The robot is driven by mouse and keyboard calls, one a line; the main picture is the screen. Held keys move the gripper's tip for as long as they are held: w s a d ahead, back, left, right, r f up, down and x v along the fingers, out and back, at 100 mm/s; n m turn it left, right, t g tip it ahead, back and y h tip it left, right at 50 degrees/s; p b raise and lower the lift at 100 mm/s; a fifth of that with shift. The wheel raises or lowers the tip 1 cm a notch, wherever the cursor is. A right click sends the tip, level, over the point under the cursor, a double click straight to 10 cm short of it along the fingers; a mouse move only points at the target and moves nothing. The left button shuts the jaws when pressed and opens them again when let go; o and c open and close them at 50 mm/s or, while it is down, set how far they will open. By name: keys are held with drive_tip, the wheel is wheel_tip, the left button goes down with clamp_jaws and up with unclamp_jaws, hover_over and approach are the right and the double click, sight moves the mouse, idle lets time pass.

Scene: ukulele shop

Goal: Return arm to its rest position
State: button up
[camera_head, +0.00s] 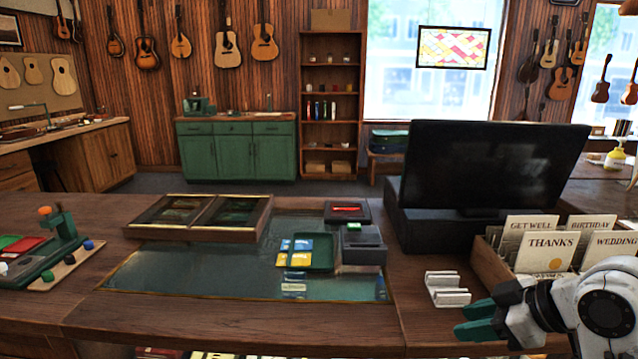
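My gripper (462,321) is at the lower right, at the end of my white and black arm. Its two green fingers point left over the wooden counter (350,325), with a small gap between them. Nothing shows between the fingers, so it looks open and empty. It is just in front of a white slotted stand (447,289) and appears apart from it. The rest of my arm is cut off by the right edge of the picture.
A card box (492,258) with greeting cards stands behind my arm. A black monitor (490,175) is further back. The counter's front middle is clear.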

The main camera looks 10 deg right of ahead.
drive_tip(key=s+a+f+m+g+h, duration=0.1)
drive_tip(key=s+a+f+m, duration=0.25)
drive_tip(key=f, duration=0.55)
drive_tip(key=s+a+f+m+g, duration=0.1)
drive_tip(key=s+a+f+m, duration=0.1)
drive_tip(key=s+a+f, duration=0.45)
drive_tip(key=s+d+f+m+g+h, duration=0.1)
drive_tip(key=s+f+g+h, duration=0.1)
drive_tip(key=s+f, duration=0.4)
drive_tip(key=s+d+f+m+g+h, duration=0.2)
drive_tip(key=s+f, duration=0.4)
drive_tip(key=s, duration=0.6)
drive_tip(key=shift+s+d+f+g, duration=0.3)
drive_tip(key=shift+s, duration=0.05)
